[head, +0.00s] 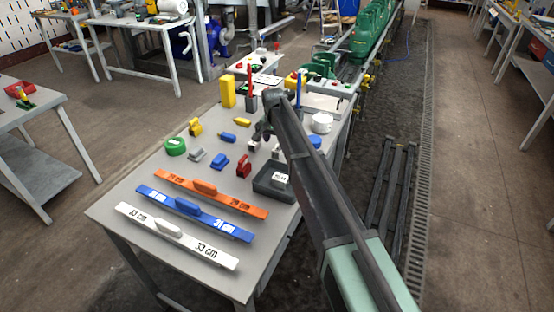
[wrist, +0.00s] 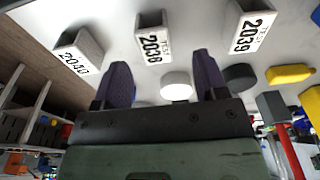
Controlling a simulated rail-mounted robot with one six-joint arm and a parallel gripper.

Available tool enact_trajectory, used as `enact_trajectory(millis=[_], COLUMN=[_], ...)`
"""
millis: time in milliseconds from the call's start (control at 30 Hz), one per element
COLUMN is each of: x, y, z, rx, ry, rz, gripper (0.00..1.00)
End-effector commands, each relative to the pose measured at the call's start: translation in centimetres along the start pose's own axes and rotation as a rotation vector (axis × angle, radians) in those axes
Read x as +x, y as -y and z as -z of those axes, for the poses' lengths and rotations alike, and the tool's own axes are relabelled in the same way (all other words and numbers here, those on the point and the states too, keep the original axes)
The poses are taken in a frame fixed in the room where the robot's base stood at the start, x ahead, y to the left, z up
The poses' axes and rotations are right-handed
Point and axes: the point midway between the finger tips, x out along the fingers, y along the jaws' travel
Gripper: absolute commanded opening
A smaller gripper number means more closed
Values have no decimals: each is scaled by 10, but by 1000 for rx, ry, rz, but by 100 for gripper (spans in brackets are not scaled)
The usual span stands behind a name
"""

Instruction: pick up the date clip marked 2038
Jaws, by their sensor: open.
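The date clip marked 2038 (wrist: 152,42) is a small grey clip with a white label, at the top middle of the wrist view. Clip 2040 (wrist: 78,56) lies to its left and clip 2039 (wrist: 250,30) to its right. My gripper (wrist: 161,68) is open and empty. Its two dark fingers are spread below clip 2038 in the picture, apart from it, with the clip's label roughly between them. In the head view my gripper (head: 264,132) hangs over the table beside small white-labelled clips, partly hidden by my arm; their numbers cannot be read there.
The grey table (head: 130,190) carries a dark tray (head: 262,193) with a labelled piece in it. Orange (head: 240,205), blue (head: 222,227) and white (head: 210,253) rulers lie in front. A red stamp (head: 244,166), a white cup (head: 322,122) and a yellow block (head: 228,91) stand nearby.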

Motion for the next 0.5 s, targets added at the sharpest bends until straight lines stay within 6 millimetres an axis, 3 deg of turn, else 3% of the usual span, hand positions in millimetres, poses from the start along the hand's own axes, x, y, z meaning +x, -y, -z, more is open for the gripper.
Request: enact_trajectory(millis=[133, 333, 500], x=[9, 50, 51], y=[-1, -5, -5], z=[0, -2, -1], rx=[0, 0, 0], ry=[0, 0, 0], rz=[0, 0, 0], gripper=[66, 66, 66])
